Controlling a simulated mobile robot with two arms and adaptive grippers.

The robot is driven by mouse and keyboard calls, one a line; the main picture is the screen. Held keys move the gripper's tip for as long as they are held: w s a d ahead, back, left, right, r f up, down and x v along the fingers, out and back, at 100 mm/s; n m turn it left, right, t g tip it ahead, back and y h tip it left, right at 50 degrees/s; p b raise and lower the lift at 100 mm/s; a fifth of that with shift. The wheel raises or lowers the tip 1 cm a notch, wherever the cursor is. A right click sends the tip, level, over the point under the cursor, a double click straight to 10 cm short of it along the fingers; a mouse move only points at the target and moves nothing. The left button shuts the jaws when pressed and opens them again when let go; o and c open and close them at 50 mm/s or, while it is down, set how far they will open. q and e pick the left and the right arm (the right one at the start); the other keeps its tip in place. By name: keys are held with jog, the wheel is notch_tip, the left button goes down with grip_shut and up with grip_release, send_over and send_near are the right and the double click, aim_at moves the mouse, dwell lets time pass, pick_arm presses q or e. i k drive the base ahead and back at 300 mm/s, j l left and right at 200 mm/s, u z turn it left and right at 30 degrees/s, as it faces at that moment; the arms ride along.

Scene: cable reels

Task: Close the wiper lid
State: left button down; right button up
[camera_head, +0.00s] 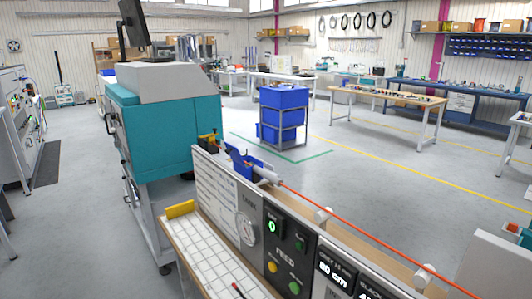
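A small blue part (241,164), which looks like the wiper with its lid, sits on top of the machine panel near the middle of the head view. Its blue piece appears to stand up at a tilt, as if open, but it is too small to be sure. A grey cylindrical part (267,177) sits just right of it. A red cable (345,219) runs from there along the top of the machine toward the lower right. Neither of my grippers is in view.
The machine's front panel (290,228) has buttons and displays. A black and yellow part (208,139) sits left of the blue part. A white gridded board (208,255) lies before the panel. A teal cabinet (160,135) stands behind left, and blue bins (283,98) stand farther back.

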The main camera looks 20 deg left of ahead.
aim_at(234, 153)
jog(key=i+j+z, duration=0.15)
jog(key=j, duration=0.25)
jog(key=i+j+z, duration=0.2)
jog(key=j, duration=0.2)
jog(key=i+j+z, duration=0.15)
jog(key=j, duration=0.3)
jog(key=j+z, duration=0.2)
jog(key=j, duration=0.2)
jog(key=i+j+z, duration=0.15)
jog(key=j, duration=0.3)
